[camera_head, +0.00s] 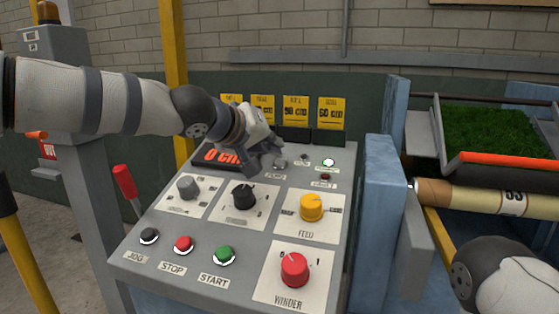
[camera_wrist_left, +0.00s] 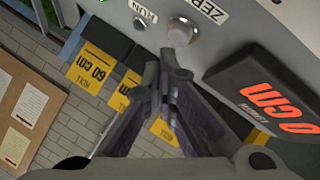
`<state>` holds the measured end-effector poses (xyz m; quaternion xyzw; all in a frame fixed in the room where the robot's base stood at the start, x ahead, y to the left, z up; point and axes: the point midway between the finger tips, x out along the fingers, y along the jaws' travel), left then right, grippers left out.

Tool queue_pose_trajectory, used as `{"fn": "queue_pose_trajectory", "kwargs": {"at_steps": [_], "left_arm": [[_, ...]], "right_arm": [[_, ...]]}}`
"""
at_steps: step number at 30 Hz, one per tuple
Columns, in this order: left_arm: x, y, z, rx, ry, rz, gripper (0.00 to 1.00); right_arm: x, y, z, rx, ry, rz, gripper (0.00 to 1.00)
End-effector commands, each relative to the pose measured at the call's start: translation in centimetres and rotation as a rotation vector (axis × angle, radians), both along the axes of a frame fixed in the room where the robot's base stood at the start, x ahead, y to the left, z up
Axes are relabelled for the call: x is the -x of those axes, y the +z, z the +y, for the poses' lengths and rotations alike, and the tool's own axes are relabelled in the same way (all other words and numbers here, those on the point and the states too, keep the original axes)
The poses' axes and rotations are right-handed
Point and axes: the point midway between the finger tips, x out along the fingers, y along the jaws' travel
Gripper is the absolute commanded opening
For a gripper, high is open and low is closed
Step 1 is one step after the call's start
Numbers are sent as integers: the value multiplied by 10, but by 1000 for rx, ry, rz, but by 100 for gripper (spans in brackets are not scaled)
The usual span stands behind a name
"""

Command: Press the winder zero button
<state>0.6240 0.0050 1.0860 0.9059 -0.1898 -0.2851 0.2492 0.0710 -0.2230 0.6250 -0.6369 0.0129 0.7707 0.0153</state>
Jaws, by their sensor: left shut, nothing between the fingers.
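The winder zero button is a round silver button (camera_wrist_left: 181,32) in the wrist view, with a partly cut-off "ZER…" label (camera_wrist_left: 208,10) beside it. In the head view the silver button (camera_head: 280,162) shows just right of my left fingertips. My left gripper (camera_head: 266,152) is shut and empty over the upper part of the grey control panel (camera_head: 150,206). In the wrist view the shut fingertips (camera_wrist_left: 172,56) lie right beside the button's edge; I cannot tell whether they touch it. My right gripper is out of view; only part of my right arm shows at lower right.
The display (camera_head: 215,157) reads "0 cm"; my left arm covers part of its surroundings. The red winder knob (camera_head: 295,269), yellow feed knob (camera_head: 311,207) and green start button (camera_head: 224,255) stand on the panel. A blue post (camera_head: 381,220) and a roller (camera_head: 490,198) are at right.

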Motion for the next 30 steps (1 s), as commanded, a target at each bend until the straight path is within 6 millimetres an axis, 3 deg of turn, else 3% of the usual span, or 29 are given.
{"fn": "queue_pose_trajectory", "kwargs": {"at_steps": [16, 30], "left_arm": [[15, 44, 4, 2, 0, -2, 0], [16, 47, 5, 0, 0, 0, 0]], "right_arm": [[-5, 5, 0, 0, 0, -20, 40], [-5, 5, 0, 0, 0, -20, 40]]}}
